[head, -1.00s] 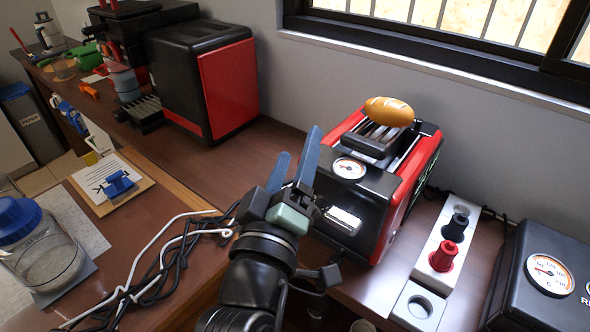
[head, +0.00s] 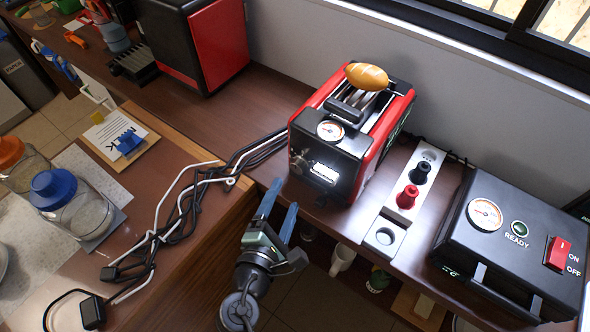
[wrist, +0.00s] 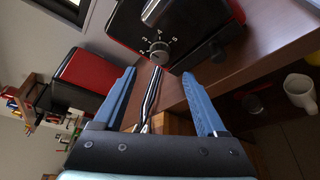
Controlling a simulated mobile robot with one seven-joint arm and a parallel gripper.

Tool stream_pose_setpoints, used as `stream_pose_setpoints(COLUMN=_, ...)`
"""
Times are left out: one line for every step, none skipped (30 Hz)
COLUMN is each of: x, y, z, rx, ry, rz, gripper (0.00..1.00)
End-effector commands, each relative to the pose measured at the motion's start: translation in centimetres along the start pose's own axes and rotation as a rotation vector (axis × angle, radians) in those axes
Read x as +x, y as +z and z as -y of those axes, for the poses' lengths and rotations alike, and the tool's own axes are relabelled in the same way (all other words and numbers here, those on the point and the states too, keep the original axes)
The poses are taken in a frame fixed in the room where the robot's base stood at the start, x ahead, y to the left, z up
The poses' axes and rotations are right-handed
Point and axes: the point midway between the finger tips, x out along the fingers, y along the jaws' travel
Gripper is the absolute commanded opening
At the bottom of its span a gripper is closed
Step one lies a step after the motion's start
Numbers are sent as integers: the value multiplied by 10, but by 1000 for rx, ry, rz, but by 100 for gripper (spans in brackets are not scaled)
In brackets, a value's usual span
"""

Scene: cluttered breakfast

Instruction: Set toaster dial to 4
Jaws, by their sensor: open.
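The red and black toaster (head: 348,140) stands on the counter with a bread roll (head: 367,76) on its top slots. Its round gauge (head: 330,130) faces up at the front. My gripper (head: 277,208) has blue fingers, is open and empty, and is in front of and below the toaster. In the wrist view the dial lies beyond and between the fingertips (wrist: 158,78), apart from them.
A power strip (head: 402,205) with red and black plugs is right of the toaster, beside a black box (head: 510,240) with a READY light. Black and white cables (head: 200,185) lie left. A white mug (head: 343,257) stands below the counter edge.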

Motion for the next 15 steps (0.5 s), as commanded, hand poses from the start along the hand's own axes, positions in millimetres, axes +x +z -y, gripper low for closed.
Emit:
stream_pose_setpoints(x=13, y=2, z=-1, rx=2, ry=1, rz=4, gripper=74)
stream_pose_setpoints(x=19, y=1, z=-1, rx=1, ry=0, rz=4, gripper=74)
stream_pose_setpoints(x=28, y=2, z=-1, rx=1, ry=0, rz=4, gripper=74)
stream_pose_setpoints(x=34, y=2, z=-1, rx=2, ry=1, rz=4, gripper=74)
stream_pose_setpoints(x=40, y=1, z=-1, rx=2, ry=0, rz=4, gripper=74)
stream_pose_setpoints(x=47, y=1, z=-1, rx=2, ry=0, rz=4, gripper=74)
stream_pose_setpoints(x=52, y=1, z=-1, rx=2, ry=0, rz=3, gripper=74)
stream_pose_setpoints(x=56, y=1, z=-1, rx=2, ry=0, rz=2, gripper=74)
stream_pose_setpoints(x=62, y=1, z=-1, rx=3, ry=0, rz=2, gripper=74)
stream_pose_setpoints(x=66, y=1, z=0, rx=2, ry=0, rz=2, gripper=74)
stream_pose_setpoints(x=69, y=1, z=0, rx=2, ry=0, rz=2, gripper=74)
stream_pose_setpoints(x=73, y=1, z=0, rx=2, ry=0, rz=2, gripper=74)
stream_pose_setpoints(x=75, y=1, z=0, rx=2, ry=0, rz=2, gripper=74)
stream_pose_setpoints(x=77, y=1, z=0, rx=3, ry=0, rz=2, gripper=74)
stream_pose_setpoints(x=79, y=1, z=0, rx=3, ry=0, rz=2, gripper=74)
